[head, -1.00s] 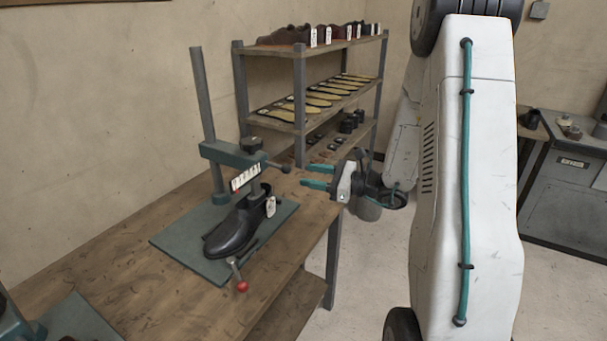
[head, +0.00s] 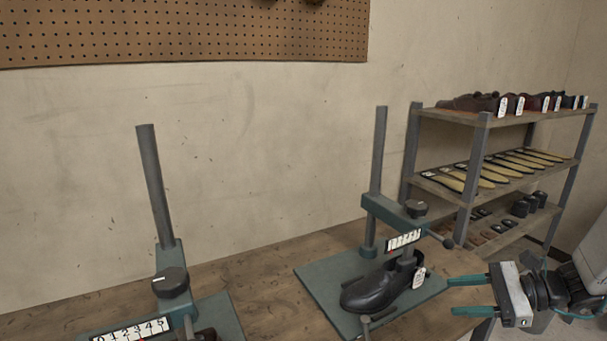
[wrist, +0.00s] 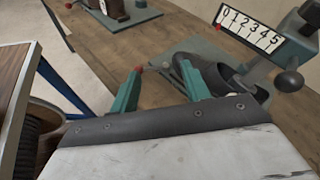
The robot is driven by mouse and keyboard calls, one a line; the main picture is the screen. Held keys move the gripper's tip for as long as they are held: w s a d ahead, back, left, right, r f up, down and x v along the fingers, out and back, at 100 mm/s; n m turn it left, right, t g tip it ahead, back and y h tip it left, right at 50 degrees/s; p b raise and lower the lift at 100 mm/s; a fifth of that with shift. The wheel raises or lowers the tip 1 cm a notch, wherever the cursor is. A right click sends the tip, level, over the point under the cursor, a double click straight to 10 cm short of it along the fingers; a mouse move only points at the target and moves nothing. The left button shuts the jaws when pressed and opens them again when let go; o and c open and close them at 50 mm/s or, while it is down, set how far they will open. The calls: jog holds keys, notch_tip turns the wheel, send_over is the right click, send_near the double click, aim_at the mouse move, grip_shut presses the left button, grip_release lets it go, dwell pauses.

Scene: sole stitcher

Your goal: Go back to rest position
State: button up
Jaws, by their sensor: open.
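My gripper (head: 470,296) is at the lower right of the head view, with its two teal fingers apart and nothing between them. It points left toward a black shoe (head: 378,286) with a white tag, clamped in a teal press (head: 322,278) on the wooden bench. The fingertips are apart from the shoe, to its right. In the wrist view, my gripper (wrist: 158,82) shows both teal fingers spread, and the black shoe (wrist: 179,68) lies beyond the right finger under the press's number scale (wrist: 252,28).
A second press (head: 172,283) stands at the left of the bench (head: 262,287), its lower part cut off. A shelf (head: 482,118) with shoes, soles and tins stands behind my gripper at the right. A pegboard (head: 190,35) hangs on the wall.

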jog(key=s+a+r+n+g+h, duration=0.1)
jog(key=s+a+r+n+h, duration=0.2)
jog(key=s+r+n+h, duration=0.3)
jog(key=s+a+r+n+g+h, duration=0.2)
jog(key=s+r+n+h, duration=0.4)
jog(key=s+n, duration=0.6)
jog(key=shift+s+a+g+h, duration=0.3)
jog(key=shift+s+a+h, duration=0.25)
jog(key=shift+s, duration=0.55)
